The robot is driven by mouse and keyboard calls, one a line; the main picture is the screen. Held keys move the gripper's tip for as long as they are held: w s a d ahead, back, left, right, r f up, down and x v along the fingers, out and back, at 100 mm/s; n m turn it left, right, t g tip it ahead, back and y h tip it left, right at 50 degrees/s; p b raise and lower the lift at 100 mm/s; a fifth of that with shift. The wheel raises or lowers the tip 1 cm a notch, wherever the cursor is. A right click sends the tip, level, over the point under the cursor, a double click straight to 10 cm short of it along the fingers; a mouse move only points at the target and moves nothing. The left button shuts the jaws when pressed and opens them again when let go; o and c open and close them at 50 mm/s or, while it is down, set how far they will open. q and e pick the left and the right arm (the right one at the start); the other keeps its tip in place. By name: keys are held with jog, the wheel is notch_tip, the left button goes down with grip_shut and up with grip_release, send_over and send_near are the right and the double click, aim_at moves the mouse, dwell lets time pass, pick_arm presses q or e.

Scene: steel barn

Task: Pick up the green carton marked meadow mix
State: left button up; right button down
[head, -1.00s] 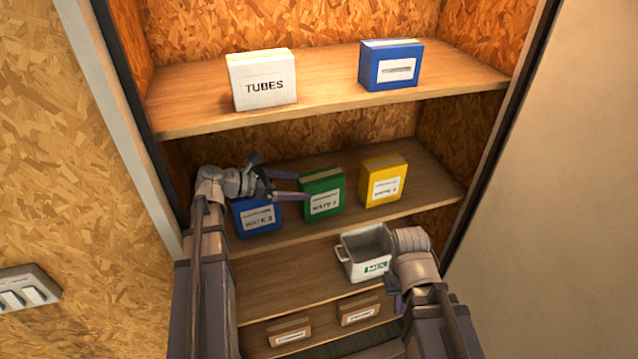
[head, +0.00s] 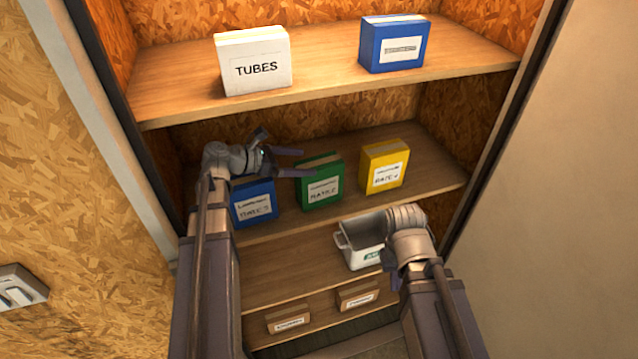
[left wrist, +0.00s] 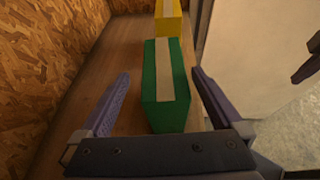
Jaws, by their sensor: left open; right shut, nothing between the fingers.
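The green carton (head: 320,181) stands upright on the middle shelf, between a blue carton and a yellow one. Its white front label is too blurred to read surely. My left gripper (head: 303,163) is open, with its fingers reaching from the left toward the carton's upper left side. In the left wrist view the green carton (left wrist: 166,86) shows its pale top strip and lies ahead between the spread fingers (left wrist: 161,74), its near end reaching between them. I cannot tell whether a finger touches it. My right gripper (head: 393,283), small and partly hidden by its wrist, is shut and empty, low at right.
The blue carton (head: 255,203) stands below my left wrist; the yellow carton (head: 382,166) is to the right. A white TUBES box (head: 254,62) and another blue carton (head: 394,45) stand on the shelf above. A white bin (head: 357,248) sits below, beside my right arm.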

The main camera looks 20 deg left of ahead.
aim_at(314, 164)
pick_arm(q)
jog(key=shift+w+d+f+b, duration=0.1)
jog(key=shift+d+f+b, duration=0.15)
jog(key=shift+d+b, duration=0.1)
jog(key=b+x, duration=0.1)
jog(key=x, duration=0.3)
jog(key=shift+d, duration=0.2)
jog(key=shift+c, duration=0.6)
grip_shut()
